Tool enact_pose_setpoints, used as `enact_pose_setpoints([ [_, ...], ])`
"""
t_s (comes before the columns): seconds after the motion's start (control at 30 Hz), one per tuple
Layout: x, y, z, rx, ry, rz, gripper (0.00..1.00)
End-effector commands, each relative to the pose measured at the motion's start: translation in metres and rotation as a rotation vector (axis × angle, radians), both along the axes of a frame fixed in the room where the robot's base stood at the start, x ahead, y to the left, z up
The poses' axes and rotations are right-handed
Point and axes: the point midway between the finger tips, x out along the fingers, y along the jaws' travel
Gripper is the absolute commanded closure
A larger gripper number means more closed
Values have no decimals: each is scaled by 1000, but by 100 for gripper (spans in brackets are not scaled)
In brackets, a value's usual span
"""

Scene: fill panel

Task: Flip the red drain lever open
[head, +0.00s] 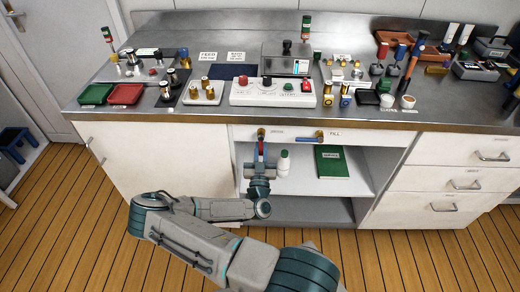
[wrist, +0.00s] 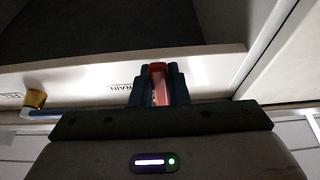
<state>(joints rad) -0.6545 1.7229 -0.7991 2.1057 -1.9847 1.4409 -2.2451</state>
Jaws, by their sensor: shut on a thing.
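The red drain lever (head: 262,147) is on the front panel under the counter, below a brass valve fitting (head: 261,133). It points down and toward me in the head view. My gripper (head: 261,157) is at the lever's lower part. In the wrist view, the red lever (wrist: 158,82) sits between the two dark fingertips of my gripper (wrist: 158,88), which are shut on it. A partly hidden DRAIN label (wrist: 122,85) is beside the fingers. Most of the drain valve's body is hidden in the wrist view.
A blue fill lever (head: 305,138) with a brass fitting lies sideways to the right of the drain lever. Below is an open shelf with a white green-capped bottle (head: 283,163) and a green book (head: 331,162). The steel counter (head: 400,118) above carries many items.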

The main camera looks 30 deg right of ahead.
Motion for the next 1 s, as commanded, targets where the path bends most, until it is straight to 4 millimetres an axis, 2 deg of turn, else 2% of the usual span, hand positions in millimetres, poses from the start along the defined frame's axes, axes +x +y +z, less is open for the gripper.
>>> enact_pose_setpoints([
  [0.4,-1,-1,-2,-7,11,-1,100],
  [0.43,-1,-1,-2,-6,10,-1,83],
  [0.5,-1,-1,-2,-5,10,-2,64],
  [0.83,-3,0,-2,-5,8,-3,64],
  [1.0,-18,10,-11,-6,9,0,64],
])
